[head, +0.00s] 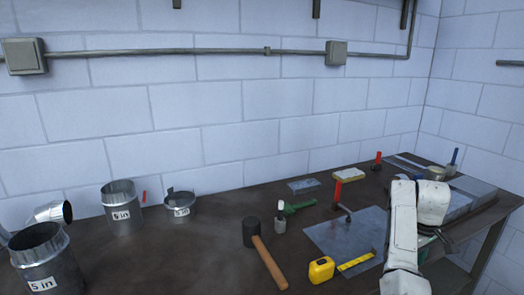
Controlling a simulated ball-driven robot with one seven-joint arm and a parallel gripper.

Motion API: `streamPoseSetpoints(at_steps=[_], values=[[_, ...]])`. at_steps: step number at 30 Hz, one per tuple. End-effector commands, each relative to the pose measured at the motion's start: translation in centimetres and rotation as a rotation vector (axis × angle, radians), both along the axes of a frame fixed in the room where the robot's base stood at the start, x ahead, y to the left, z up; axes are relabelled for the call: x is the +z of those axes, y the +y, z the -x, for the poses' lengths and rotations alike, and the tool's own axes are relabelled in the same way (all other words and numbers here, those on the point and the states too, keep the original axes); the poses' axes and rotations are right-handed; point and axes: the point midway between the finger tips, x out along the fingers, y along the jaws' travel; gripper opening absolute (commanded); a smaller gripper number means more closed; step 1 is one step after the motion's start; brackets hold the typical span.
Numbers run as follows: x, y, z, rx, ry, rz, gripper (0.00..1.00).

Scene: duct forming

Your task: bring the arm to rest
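My white arm (403,235) rises from the bottom edge at the right of the head view. It bends over at the top to a second white link (432,203) above the right part of the workbench. My gripper's fingers cannot be made out. A small dark and greenish shape (437,238) shows below that link, and I cannot tell whether it is part of the gripper or a tool on the bench. I see nothing clearly held.
The brown workbench (190,255) carries a mallet (268,262), a yellow tape measure (321,269), a metal sheet (325,233), a green-handled tool (300,206) and a red-handled tool (337,192). Labelled metal ducts (122,210) stand at the left. The bench's left-centre is clear. A block wall stands behind.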

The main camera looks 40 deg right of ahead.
Motion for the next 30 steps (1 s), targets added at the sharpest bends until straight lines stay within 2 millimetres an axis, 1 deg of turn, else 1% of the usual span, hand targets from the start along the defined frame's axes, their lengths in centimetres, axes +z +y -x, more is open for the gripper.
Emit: streamPoseSetpoints(at_steps=[1,5,8,11,12,14,15,17,18,20,21,23,24,26,27,30], values=[[-0.9,0.9,-0.2,0.002,0.007,0.006,0.33],[-2.9,3.3,-0.6,0.000,0.015,0.026,0.33],[-5.0,5.8,-0.9,0.003,0.023,0.047,0.33],[-7.3,9.4,-1.1,0.015,0.025,0.073,0.33],[-8.3,11.0,-1.0,0.020,0.024,0.082,0.33],[-9.5,13.5,-0.9,0.032,0.019,0.097,0.33],[-10.3,15.1,-0.7,0.040,0.014,0.104,0.33],[-11.3,17.6,-0.4,0.054,0.006,0.113,0.33],[-12.0,19.3,-0.1,0.064,0.000,0.118,0.33],[-12.8,21.9,0.6,0.082,-0.010,0.120,0.33],[-13.3,23.6,1.1,0.093,-0.019,0.120,0.33],[-13.9,26.2,2.0,0.111,-0.031,0.117,0.33],[-14.2,27.9,2.7,0.123,-0.040,0.112,0.33],[-14.6,30.5,3.8,0.143,-0.052,0.101,0.33],[-14.8,32.1,4.7,0.154,-0.061,0.092,0.33],[-14.9,35.8,7.0,0.181,-0.081,0.064,0.33]])
